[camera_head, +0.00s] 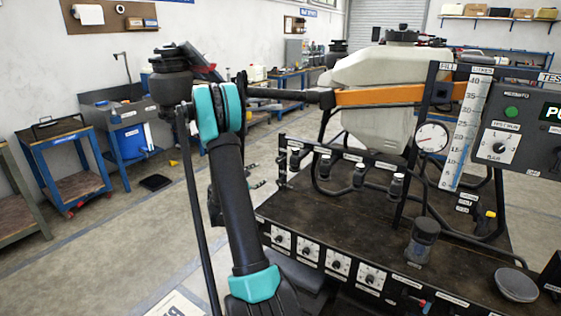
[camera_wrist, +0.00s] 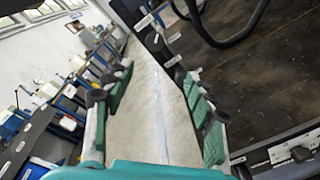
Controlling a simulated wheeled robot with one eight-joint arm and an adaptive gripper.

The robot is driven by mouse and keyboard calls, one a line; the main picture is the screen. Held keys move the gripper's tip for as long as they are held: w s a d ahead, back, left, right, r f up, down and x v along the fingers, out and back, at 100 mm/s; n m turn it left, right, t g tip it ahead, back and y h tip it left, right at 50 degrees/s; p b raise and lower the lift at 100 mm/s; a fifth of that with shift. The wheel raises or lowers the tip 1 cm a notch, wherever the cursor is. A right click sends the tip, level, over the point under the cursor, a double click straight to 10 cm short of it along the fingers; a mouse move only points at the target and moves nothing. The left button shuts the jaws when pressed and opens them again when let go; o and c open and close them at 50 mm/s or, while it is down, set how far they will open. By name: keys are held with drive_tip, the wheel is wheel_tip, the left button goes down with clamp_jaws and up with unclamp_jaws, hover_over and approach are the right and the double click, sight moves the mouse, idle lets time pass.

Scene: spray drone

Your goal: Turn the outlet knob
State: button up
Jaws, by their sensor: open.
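A row of several round knobs with white dials (camera_head: 338,264) runs along the front edge of the dark bench. The labels are too small to read, so I cannot tell which is the outlet knob. One dark knob on a white plate (camera_wrist: 300,153) shows at the lower right of the wrist view. My gripper (camera_wrist: 158,88) is open and empty, its two green-and-grey fingers wide apart with floor between them. In the head view its fingertips (camera_head: 257,175) show just left of the bench, partly hidden behind my arm. It touches no knob.
The bench (camera_head: 470,255) carries hoses, fittings, a pressure gauge (camera_head: 431,138) and a white tank (camera_head: 375,85). A control panel (camera_head: 515,130) with another knob stands at right. Blue carts (camera_head: 65,160) line the left wall. The floor between is mostly clear.

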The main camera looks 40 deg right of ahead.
sight(278, 161)
drive_tip(key=shift+n+h, duration=0.7)
drive_tip(key=shift+n, duration=0.2)
drive_tip(key=x, duration=1.3)
drive_tip(key=w+x, duration=0.1)
drive_tip(key=x, duration=0.5)
drive_tip(key=shift+w+d+f, duration=0.15)
drive_tip(key=shift+w+f, duration=0.1)
drive_tip(key=shift+f, duration=0.2)
drive_tip(key=shift+c, duration=0.2)
drive_tip(key=c, duration=1.2)
